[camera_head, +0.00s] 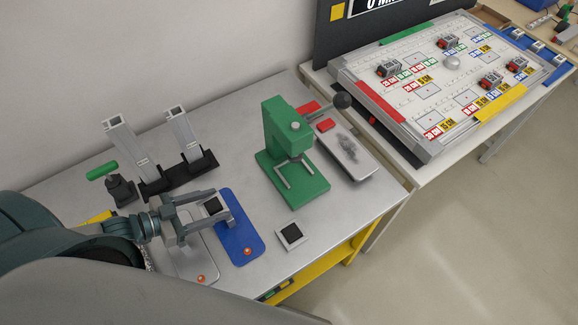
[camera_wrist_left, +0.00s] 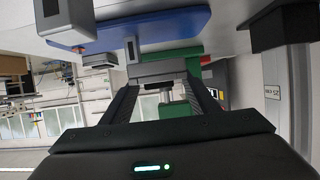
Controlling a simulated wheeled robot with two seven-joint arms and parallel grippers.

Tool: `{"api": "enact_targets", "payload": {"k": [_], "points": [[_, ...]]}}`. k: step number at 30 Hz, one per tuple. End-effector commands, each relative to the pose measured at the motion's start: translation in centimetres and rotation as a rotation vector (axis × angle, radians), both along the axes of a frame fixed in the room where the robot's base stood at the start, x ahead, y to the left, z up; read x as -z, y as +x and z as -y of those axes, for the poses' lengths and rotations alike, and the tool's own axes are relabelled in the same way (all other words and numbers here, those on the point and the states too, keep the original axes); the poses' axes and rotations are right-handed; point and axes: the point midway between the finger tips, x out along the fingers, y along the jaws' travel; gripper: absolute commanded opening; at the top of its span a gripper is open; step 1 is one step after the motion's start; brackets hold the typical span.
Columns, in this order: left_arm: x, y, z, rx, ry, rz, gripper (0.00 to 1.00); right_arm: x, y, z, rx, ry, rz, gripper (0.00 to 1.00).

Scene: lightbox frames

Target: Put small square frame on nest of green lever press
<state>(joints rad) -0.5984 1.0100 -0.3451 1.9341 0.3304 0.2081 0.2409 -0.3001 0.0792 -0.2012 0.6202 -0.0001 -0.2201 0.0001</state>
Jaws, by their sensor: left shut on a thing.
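A small square frame (camera_head: 212,206), pale with a dark middle, is between the fingertips of my left gripper (camera_head: 208,209), above the blue mat. My left gripper is shut on it. In the left wrist view a grey edge of the held piece (camera_wrist_left: 157,70) shows between the fingers. The green lever press (camera_head: 281,137) stands to the right of the gripper, with a grey U-shaped fitting (camera_head: 292,177) low on its front and a black lever knob (camera_head: 342,101). Part of the press also shows behind the held piece in the left wrist view (camera_wrist_left: 178,109). My right gripper is out of view.
Another square frame (camera_head: 292,236) lies on the table right of the blue mat (camera_head: 243,243). Two upright grey posts in black bases (camera_head: 180,178) stand behind the gripper. A grey tray (camera_head: 346,151) lies right of the press. A large game-like board (camera_head: 430,105) is on the neighbouring table.

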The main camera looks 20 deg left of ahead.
Motion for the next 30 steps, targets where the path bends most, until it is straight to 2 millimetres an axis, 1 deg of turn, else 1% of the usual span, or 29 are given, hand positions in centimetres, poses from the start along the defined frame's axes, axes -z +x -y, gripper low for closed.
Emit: {"api": "enact_targets", "payload": {"k": [1,2,4,6,15,30], "points": [[-0.2,0.9,0.6,0.001,-0.003,0.007,0.24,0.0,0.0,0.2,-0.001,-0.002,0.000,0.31],[-0.2,1.2,0.9,0.001,-0.002,0.006,0.24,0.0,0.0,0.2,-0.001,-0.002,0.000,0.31],[0.3,2.4,1.8,0.001,-0.003,0.007,0.24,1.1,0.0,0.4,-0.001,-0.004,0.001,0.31],[0.2,3.6,2.8,0.002,-0.004,0.008,0.24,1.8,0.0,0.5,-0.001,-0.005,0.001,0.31],[0.1,8.0,6.2,0.001,-0.004,0.007,0.24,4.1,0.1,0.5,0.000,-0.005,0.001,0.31],[0.0,15.0,11.6,0.000,-0.004,0.006,0.24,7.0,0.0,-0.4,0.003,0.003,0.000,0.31]]}}
